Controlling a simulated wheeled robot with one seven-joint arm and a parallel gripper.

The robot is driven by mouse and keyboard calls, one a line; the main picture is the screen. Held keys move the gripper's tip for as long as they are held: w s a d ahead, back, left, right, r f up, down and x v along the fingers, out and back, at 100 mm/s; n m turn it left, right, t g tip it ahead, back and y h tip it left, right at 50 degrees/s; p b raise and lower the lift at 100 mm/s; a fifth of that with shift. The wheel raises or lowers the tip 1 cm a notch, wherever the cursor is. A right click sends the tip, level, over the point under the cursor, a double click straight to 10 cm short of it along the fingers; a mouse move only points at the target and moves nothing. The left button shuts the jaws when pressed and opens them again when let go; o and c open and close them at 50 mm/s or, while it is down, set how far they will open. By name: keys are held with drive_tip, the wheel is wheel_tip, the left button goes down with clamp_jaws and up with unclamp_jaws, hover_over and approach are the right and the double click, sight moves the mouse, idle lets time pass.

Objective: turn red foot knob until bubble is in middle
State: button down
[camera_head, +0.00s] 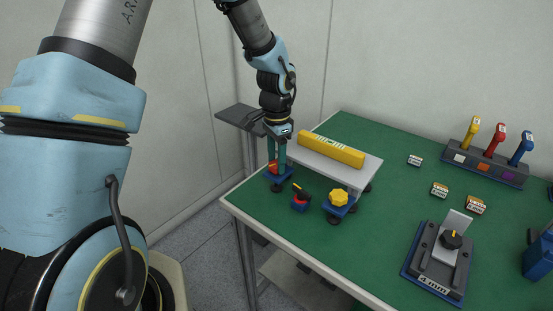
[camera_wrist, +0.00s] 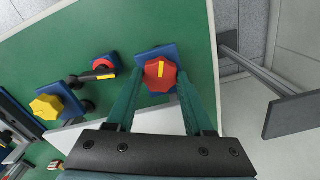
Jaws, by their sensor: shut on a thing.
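The red foot knob (camera_head: 272,167) sits on a blue base at the left corner of a raised white plate (camera_head: 366,170). In the wrist view the red knob (camera_wrist: 154,80), with a yellow stripe on top, is between my teal fingers. My gripper (camera_head: 279,163) points down and is shut on this knob; the wrist view shows its fingertips (camera_wrist: 160,76) on either side. A yellow spirit level (camera_head: 335,152) lies on the white plate. Its bubble is too small to make out.
A yellow foot knob (camera_head: 339,198) stands at the plate's near corner. A small red-and-blue device with a black lever (camera_head: 301,190) stands between the two knobs. Coloured handles (camera_head: 497,140) and a black fixture (camera_head: 437,262) are on the right of the green table (camera_head: 385,215).

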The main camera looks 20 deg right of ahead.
sight(276, 164)
drive_tip(key=c, duration=0.6)
unclamp_jaws()
drive_tip(key=shift+o, duration=0.2)
wheel_tip(276, 164, up, 11)
drive_tip(key=b, duration=0.2)
drive_tip(key=shift+f, duration=0.1)
